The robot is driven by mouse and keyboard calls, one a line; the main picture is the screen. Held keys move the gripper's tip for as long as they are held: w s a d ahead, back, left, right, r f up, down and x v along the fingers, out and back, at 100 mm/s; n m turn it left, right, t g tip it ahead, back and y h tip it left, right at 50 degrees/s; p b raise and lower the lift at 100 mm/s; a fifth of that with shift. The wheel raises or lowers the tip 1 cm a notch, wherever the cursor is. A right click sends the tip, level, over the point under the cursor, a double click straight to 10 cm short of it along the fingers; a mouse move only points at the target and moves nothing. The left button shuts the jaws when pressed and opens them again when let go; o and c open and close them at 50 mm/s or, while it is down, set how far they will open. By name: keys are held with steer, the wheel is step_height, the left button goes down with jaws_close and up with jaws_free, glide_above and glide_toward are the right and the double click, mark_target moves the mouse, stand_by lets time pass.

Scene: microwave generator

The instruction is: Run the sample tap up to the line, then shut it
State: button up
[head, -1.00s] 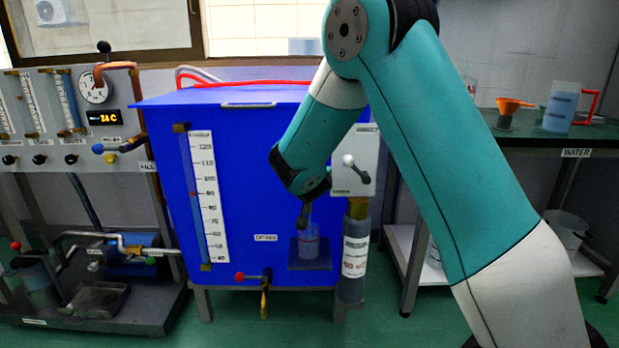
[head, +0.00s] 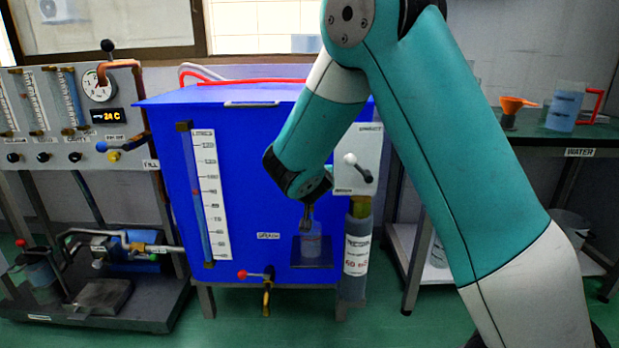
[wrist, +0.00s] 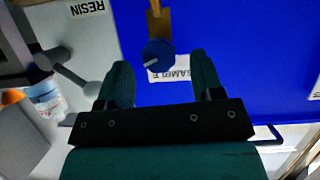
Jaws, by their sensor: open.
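The sample tap shows in the wrist view as a round dark blue knob (wrist: 158,55) with a pale mark, on a brass stem (wrist: 154,22), beside a SAMPLE label (wrist: 168,74). My gripper (wrist: 163,78) is open, one finger on each side of the knob; I cannot tell whether either touches it. The beaker stands on a small dark shelf (head: 312,262) on the blue tank's front. Its line and liquid level are too small to read.
The blue tank (head: 240,240) carries a tall level gauge (head: 208,195). A red-handled drain valve (head: 256,274) is low on the left.

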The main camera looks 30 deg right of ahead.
steer(key=p+v, duration=0.1)
steer(key=v, duration=1.3)
steer(key=shift+s, duration=0.15)
steer(key=shift+a+r, duration=0.1)
steer(key=shift+r, duration=0.05)
stand_by(0.6)
